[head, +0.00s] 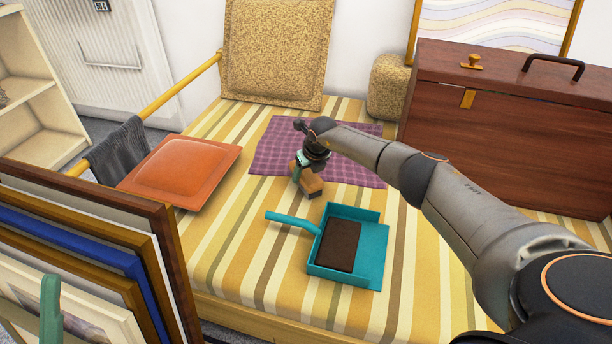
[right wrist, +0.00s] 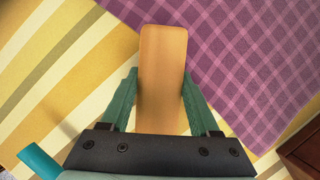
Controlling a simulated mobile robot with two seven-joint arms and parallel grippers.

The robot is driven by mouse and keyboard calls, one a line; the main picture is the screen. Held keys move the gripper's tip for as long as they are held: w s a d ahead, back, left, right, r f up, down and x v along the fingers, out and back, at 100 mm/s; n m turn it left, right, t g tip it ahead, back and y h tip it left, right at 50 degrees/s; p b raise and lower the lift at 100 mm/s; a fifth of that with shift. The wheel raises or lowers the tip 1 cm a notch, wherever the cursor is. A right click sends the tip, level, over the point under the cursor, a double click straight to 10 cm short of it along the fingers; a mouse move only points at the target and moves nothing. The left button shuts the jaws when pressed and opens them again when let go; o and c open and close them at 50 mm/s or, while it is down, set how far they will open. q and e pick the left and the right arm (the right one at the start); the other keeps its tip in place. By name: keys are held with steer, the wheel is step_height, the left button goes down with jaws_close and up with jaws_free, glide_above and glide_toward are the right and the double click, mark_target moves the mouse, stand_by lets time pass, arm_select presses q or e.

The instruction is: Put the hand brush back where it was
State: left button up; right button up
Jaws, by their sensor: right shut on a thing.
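The hand brush (head: 313,183) has a light wooden back, and dark bristles seem to show at its lower edge. My right gripper (head: 302,168) is shut on it, near the front edge of the purple checked cloth. In the right wrist view the wooden piece (right wrist: 162,65) stands between the green fingers of my gripper (right wrist: 160,95). I cannot tell whether the brush touches the cover. A teal dustpan (head: 372,245) with a dark brown rectangle in it lies in front of the brush, its handle pointing left. A green finger of my left gripper (head: 50,310) shows at lower left.
The striped bed cover (head: 245,270) is clear around the dustpan. The purple cloth (head: 275,145) lies behind. An orange cushion (head: 185,170) is at left, above framed prints (head: 130,265). A brown wooden case (head: 500,130) stands at right.

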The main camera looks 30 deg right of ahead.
steer(key=shift+f, duration=0.25)
steer(key=shift+s+f, duration=0.1)
steer(key=shift+f, duration=0.15)
steer(key=o, duration=1.2)
steer(key=shift+f, duration=0.2)
steer(key=shift+o, duration=1.2)
steer(key=shift+r, duration=0.15)
steer(key=shift+r, duration=0.15)
